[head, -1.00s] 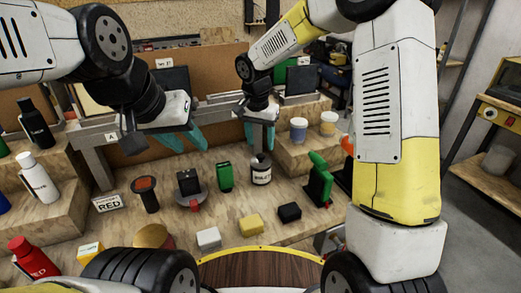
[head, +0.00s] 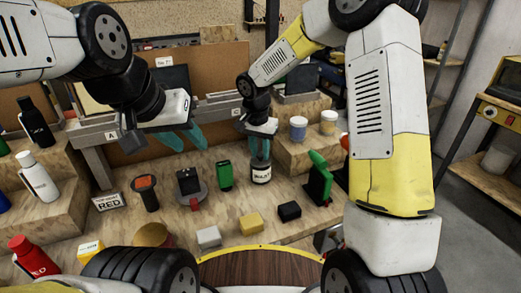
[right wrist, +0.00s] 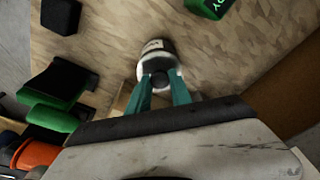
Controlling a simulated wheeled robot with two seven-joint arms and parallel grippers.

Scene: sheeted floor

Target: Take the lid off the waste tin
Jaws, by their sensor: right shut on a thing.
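The waste tin (head: 261,175) is a small dark container with a white label, upright on the wooden bench right of centre. Its label is too small to read surely. My right gripper (head: 260,155) points down over it, its teal fingers shut on the dark lid (right wrist: 160,80) at the top of the tin. In the right wrist view, the tin (right wrist: 158,48) shows between and beyond the fingertips. The fingers hide much of the lid in the head view; I cannot tell whether it is still seated. My left gripper (head: 184,142) hangs open and empty at the left, above the bench.
A green box (head: 225,175) and a black device on a round stand (head: 190,183) are left of the tin. A green upright item (head: 319,180) and a black block (head: 289,211) are at its right. Two cups (head: 298,128) stand on a raised step behind.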

